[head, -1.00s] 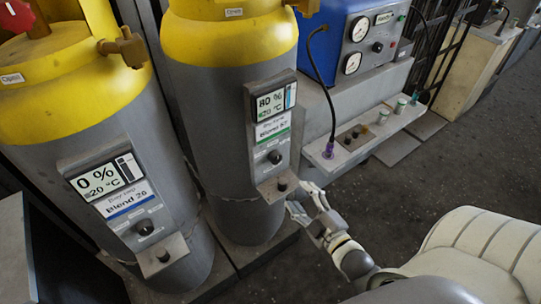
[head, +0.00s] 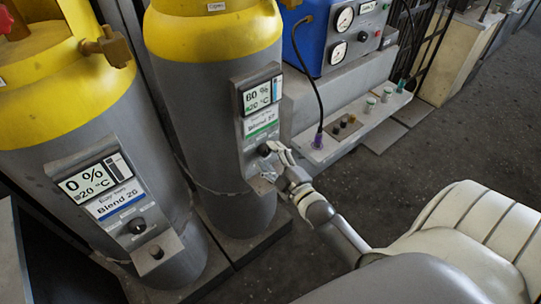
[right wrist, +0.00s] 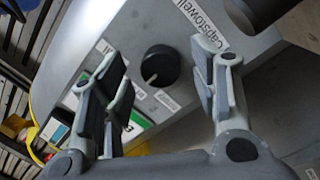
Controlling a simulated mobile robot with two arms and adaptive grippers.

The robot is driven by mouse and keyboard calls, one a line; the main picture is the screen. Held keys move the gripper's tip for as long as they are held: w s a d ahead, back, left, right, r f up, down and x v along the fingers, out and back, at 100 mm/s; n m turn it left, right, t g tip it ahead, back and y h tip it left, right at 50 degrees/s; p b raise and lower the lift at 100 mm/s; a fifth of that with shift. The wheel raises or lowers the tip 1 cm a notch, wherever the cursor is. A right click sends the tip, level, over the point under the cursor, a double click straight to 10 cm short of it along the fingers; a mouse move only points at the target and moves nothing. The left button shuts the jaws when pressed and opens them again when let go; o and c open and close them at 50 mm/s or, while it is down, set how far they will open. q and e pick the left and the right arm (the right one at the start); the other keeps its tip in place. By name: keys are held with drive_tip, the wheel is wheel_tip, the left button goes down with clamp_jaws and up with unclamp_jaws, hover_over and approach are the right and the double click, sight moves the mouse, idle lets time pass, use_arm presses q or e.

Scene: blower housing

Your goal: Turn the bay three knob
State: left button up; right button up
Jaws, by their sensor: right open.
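A round black knob (head: 265,149) sits on the panel of the right grey cylinder, under its "60 %" display (head: 261,96). In the right wrist view this knob (right wrist: 160,66) shows between the fingers, with a pale pointer mark and a "Capstowell" label (right wrist: 201,25) beside it. My right gripper (head: 273,162) is open at this panel. In the wrist view its fingers (right wrist: 157,84) stand either side of the knob, with gaps on both sides. I cannot read a bay number. My left gripper is not in view.
The left cylinder (head: 60,130) has a "0 %" display and its own black knob (head: 137,225). A blue gauge box (head: 340,35) and a grey ledge with small fittings (head: 325,152) stand to the right. The dark floor (head: 425,150) is open there.

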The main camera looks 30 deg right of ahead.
drive_tip(key=shift+w, duration=0.2)
drive_tip(key=c, duration=1)
drive_tip(key=shift+c, duration=0.2)
